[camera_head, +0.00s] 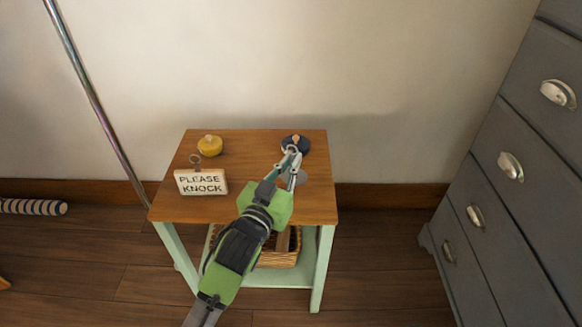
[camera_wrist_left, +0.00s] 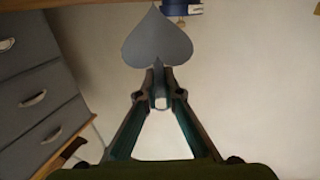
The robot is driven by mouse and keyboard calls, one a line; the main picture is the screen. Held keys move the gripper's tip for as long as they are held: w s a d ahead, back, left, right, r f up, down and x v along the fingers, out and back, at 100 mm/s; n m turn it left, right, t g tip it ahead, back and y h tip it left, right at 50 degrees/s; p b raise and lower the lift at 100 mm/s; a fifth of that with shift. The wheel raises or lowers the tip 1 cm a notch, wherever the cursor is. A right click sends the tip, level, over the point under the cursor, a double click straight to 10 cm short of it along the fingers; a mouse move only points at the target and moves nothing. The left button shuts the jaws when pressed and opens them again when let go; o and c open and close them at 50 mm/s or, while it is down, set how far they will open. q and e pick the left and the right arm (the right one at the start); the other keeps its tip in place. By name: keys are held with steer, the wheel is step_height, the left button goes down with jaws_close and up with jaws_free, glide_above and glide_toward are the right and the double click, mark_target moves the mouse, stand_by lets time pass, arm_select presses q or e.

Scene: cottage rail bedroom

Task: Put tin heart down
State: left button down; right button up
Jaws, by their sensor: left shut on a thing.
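The tin heart (camera_wrist_left: 157,40) is a flat grey heart shape, its point towards the top of the left wrist view. My left gripper (camera_wrist_left: 160,98) is shut on its lobed end. In the head view my left gripper (camera_head: 291,153) is over the right part of the small wooden-topped table (camera_head: 240,208), close in front of a dark blue round thing (camera_head: 296,138). In the head view I cannot clearly make out the heart near the fingertips, nor tell whether it touches the table. My right gripper is not in view.
A yellow round item (camera_head: 210,146) and a "PLEASE KNOCK" sign (camera_head: 201,182) stand on the table's left half. A wicker basket (camera_head: 275,258) is on the lower shelf. A grey chest of drawers (camera_head: 520,215) stands at right, and a metal pole (camera_head: 95,95) at left. The table's middle is bare.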

arm_select(q)
steer(key=shift+f, duration=0.3)
steer(key=c, duration=2.6)
jaws_free()
steer(key=shift+f, duration=0.1)
steer(key=o, duration=0.4)
